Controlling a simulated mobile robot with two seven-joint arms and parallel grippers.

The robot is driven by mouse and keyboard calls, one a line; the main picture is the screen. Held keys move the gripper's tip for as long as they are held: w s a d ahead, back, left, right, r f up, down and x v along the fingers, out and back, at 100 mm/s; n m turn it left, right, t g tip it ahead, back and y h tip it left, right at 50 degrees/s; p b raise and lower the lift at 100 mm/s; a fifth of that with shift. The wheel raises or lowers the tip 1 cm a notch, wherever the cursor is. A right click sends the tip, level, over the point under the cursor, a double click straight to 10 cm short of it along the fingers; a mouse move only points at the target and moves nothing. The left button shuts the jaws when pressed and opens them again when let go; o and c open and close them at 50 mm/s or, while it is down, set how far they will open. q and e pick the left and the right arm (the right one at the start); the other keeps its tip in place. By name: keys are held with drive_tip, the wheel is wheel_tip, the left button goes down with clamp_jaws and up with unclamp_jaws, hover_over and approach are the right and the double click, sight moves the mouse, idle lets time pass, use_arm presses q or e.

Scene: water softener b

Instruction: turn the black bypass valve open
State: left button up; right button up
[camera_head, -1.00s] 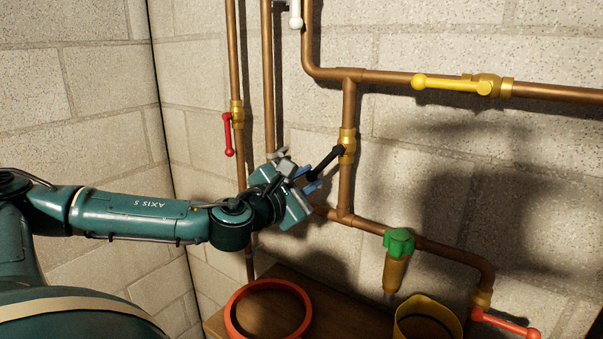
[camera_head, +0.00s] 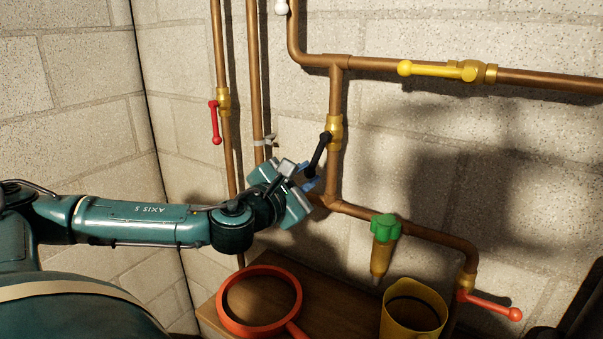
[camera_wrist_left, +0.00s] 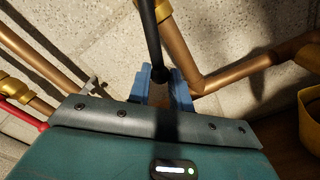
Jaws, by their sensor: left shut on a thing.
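The black bypass valve handle (camera_head: 319,152) hangs from a brass valve body (camera_head: 335,132) on the vertical copper pipe. It slopes down and to the left, at a steep angle. My left gripper (camera_head: 308,180) is shut on the lower end of the handle. In the left wrist view the black handle (camera_wrist_left: 149,40) runs down between the blue fingertips (camera_wrist_left: 163,88), which hide its end. My right gripper is not in view.
A red-handled valve (camera_head: 215,122) is on the left pipe and a yellow one (camera_head: 436,69) on the upper pipe. A green tap (camera_head: 384,228) hangs below right. An orange ring-shaped object (camera_head: 228,318) and a yellow container (camera_head: 386,325) stand on the wooden surface.

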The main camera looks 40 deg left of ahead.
use_arm(q)
drive_tip(key=shift+d+f, duration=0.1)
drive_tip(key=shift+d+f+p, duration=0.1)
drive_tip(key=shift+d+p, duration=0.4)
drive_tip(key=shift+d, duration=0.2)
drive_tip(key=shift+o, duration=0.2)
drive_tip(key=shift+w+d+f, duration=0.1)
drive_tip(key=shift+d, duration=0.4)
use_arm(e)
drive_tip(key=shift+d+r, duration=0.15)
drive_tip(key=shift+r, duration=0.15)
use_arm(q)
drive_tip(key=o, duration=0.6)
drive_tip(key=shift+o, duration=1.2)
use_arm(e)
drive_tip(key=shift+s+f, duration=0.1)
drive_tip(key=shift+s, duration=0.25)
